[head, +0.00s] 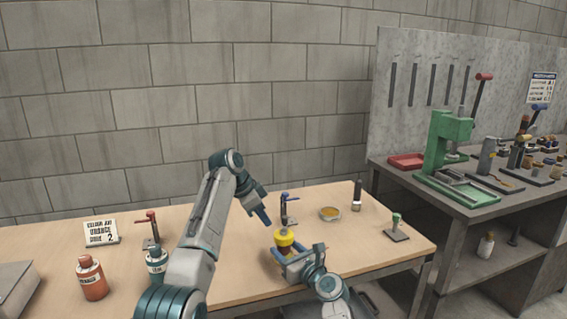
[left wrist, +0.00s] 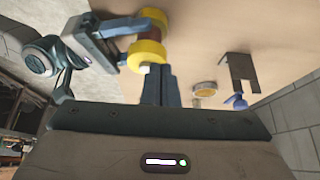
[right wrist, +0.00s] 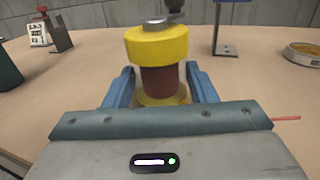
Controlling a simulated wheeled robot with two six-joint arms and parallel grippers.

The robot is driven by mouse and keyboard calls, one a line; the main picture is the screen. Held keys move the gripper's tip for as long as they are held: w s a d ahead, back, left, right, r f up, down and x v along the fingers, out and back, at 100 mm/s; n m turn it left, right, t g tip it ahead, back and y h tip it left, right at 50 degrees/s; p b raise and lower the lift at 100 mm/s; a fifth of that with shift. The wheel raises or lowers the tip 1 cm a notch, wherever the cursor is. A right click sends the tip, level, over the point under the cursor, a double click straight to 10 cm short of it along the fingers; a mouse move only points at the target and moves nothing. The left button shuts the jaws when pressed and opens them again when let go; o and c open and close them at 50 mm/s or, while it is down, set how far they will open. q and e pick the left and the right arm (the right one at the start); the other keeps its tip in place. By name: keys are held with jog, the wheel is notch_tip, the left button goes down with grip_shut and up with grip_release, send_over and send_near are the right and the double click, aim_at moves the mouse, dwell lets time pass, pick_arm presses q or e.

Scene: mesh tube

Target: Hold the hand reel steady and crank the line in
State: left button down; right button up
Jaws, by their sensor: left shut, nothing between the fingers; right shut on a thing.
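The hand reel (head: 284,239) has yellow flanges and stands upright near the front edge of the wooden table. Its core (right wrist: 160,81) is dark red-brown, and a grey crank (right wrist: 163,22) sits on its top. My right gripper (head: 287,263) is shut around the reel's core, one blue finger on each side. My left gripper (head: 266,220) is shut and empty, above and to the left of the reel. In the left wrist view its fingertips (left wrist: 160,72) overlap the yellow flange (left wrist: 150,50); contact cannot be told. A thin red line (right wrist: 286,119) shows beside my right gripper.
Behind the reel are a stand with a blue clamp (head: 288,208) and a round dish (head: 330,213). A green-topped stamp (head: 396,229) is to the right.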

pick_arm(q)
jog(key=shift+a, duration=0.1)
jog(key=shift+a, duration=0.3)
notch_tip(320, 180, up, 6)
dwell(0.5)
jog(key=shift+s, duration=0.1)
jog(key=s+d+f, duration=0.1)
jog(key=s+f, duration=0.3)
jog(key=f, duration=0.2)
dwell(0.8)
